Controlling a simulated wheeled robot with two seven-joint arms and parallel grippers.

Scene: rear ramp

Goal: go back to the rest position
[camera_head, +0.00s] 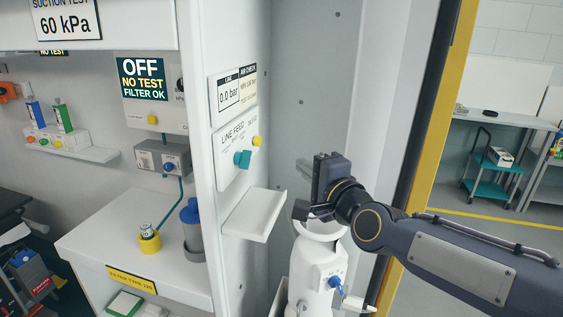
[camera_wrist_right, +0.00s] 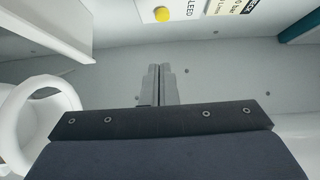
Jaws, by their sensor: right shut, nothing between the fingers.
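My right gripper (camera_head: 306,168) is in the recess of the white cabinet, above a white cylinder-like unit (camera_head: 313,262) with a blue valve knob (camera_head: 335,283). In the right wrist view its two fingers (camera_wrist_right: 160,75) are together with nothing between them. A white ring-shaped handle (camera_wrist_right: 35,105) shows at the left of that view, beside the gripper. My right arm comes in from the right of the head view. My left gripper is not in view.
A white shelf (camera_head: 257,214) juts out left of my right gripper. The line feed panel (camera_head: 236,153) with teal and yellow knobs is above it. A yellow-edged post (camera_head: 443,110) stands behind my arm. A teal cart (camera_head: 492,172) is farther right.

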